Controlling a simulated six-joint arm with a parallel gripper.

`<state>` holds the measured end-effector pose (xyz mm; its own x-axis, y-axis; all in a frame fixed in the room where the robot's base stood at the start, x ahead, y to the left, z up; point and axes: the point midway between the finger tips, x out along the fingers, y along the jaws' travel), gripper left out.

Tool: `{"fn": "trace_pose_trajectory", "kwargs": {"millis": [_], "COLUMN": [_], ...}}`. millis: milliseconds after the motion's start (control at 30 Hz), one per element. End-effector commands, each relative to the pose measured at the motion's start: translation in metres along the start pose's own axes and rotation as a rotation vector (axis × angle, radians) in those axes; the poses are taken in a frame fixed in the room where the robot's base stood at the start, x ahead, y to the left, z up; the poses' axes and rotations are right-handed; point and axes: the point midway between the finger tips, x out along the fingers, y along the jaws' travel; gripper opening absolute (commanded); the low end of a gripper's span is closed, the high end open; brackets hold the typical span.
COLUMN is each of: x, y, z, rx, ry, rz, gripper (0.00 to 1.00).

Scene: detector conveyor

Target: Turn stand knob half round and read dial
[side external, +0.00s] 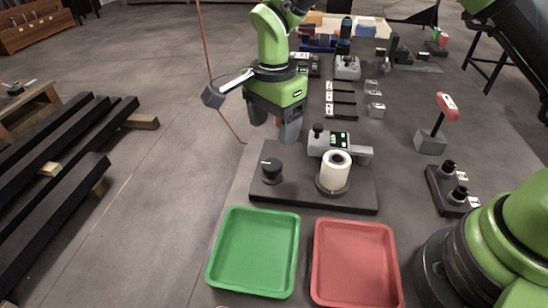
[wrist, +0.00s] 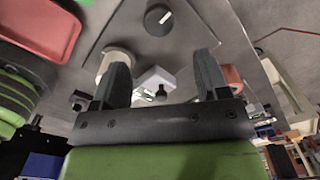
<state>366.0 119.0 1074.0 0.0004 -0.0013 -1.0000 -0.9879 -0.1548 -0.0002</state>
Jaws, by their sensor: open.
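The black knob (side external: 271,170) stands on the left part of a dark base plate (side external: 300,200). In the wrist view the knob (wrist: 158,19) shows a white pointer line on its top, slanted. A white cylinder (side external: 335,170) stands on a dark round foot to the right of the knob. My gripper (side external: 274,126) is open and empty, above and behind the knob, apart from it. Its fingers (wrist: 162,62) are spread in the wrist view.
A green tray (side external: 254,291) and a red tray (side external: 357,301) lie in front of the plate. A red-headed lever (side external: 447,106) and a two-knob box (side external: 452,190) stand to the right. Small blocks and labelled strips (side external: 341,98) lie further back.

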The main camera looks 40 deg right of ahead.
Motion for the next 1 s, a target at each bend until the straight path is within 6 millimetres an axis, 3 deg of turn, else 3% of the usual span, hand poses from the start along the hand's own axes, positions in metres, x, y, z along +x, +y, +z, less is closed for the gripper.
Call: {"fn": "trace_pose_trajectory", "kwargs": {"millis": [400, 600, 833, 867, 1000], "x": [0.073, 0.085, 0.086, 0.086, 0.085], "y": [0.001, 0.001, 0.0, 0.0, 0.0], "z": [0.0, 0.0, 0.0, 0.0, 0.0], "rx": [0.0, -0.001, -0.001, -0.001, -0.001], "ry": [0.0, -0.001, -0.001, -0.001, -0.001], "rz": [0.003, -0.001, -0.002, -0.002, -0.001], "gripper": [0.68, 0.68, 0.68, 0.66, 0.34]}}
